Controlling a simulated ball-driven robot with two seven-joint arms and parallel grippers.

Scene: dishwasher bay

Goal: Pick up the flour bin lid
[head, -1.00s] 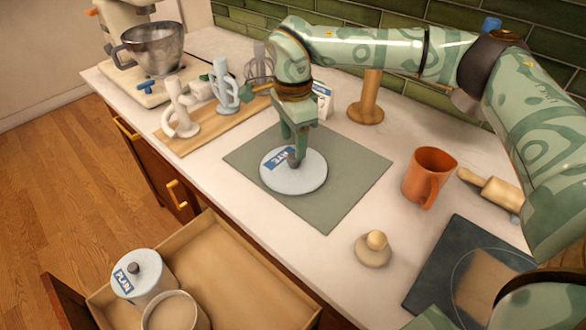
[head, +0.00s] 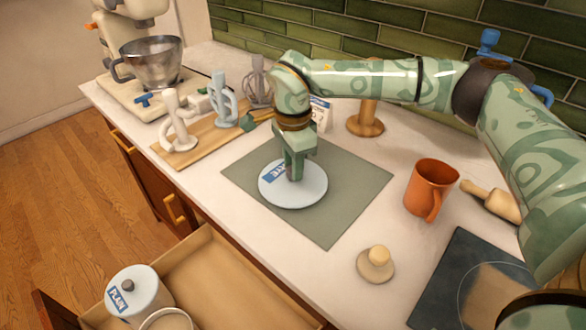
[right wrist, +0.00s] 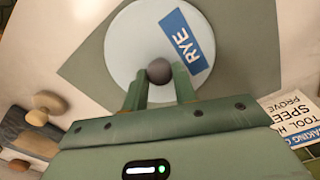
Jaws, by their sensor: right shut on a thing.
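The flour bin lid (head: 312,196) is a pale round disc with a dark knob and a blue label. It appears to lie flat on the grey-green mat (head: 330,225). In the right wrist view the lid (right wrist: 135,50) shows its label, reading RYE, and its knob (right wrist: 160,71). My right gripper (head: 294,177) comes down from above, shut on the knob; its two fingers (right wrist: 160,84) sit at either side of it. The fingers hide most of the knob in the head view. My left gripper is not in view.
An open drawer at lower left holds a lidded bin labelled PLAIN (head: 138,300) and an open container (head: 167,320). An orange mug (head: 430,187), a wooden-knobbed piece (head: 376,264) and a dark board (head: 450,285) stand right. Whisks and a mixer (head: 150,65) stand at back left.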

